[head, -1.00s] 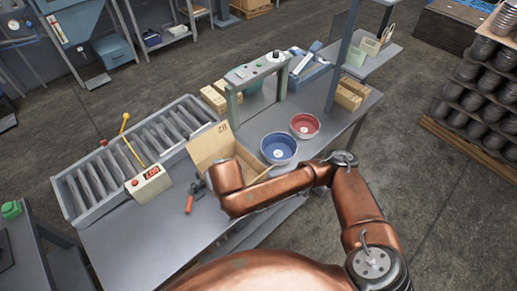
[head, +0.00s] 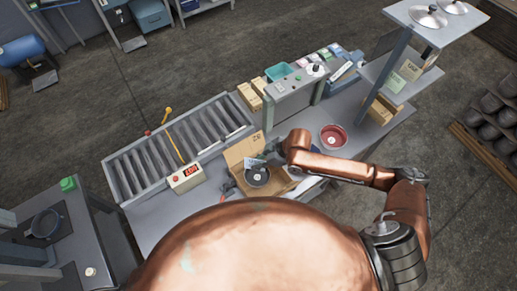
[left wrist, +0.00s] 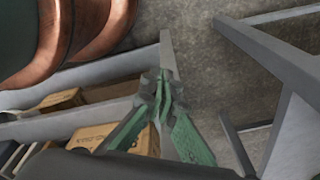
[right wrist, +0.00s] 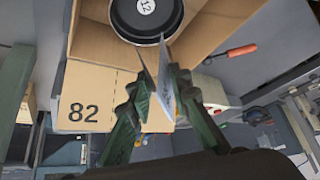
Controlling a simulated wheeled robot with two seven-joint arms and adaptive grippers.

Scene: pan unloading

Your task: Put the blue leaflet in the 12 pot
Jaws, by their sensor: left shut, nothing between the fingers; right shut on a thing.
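The 12 pot (right wrist: 143,18) is dark and round with a white "12" label, and sits inside an open cardboard box. It also shows in the head view (head: 257,177). My right gripper (right wrist: 165,92) is shut on a thin sheet, the blue leaflet (right wrist: 164,70), seen nearly edge-on and pale grey-blue. The leaflet's far end overlaps the pot's near rim in the picture; I cannot tell whether they touch. In the head view the right gripper's fingers are mostly hidden by the arm. My left gripper (left wrist: 163,88) is shut and empty, away from the pot.
The cardboard box (right wrist: 90,75), marked 82, surrounds the pot. A red bowl-like pot (head: 333,136) stands to its right. A shelf post (head: 388,65) rises at the right.

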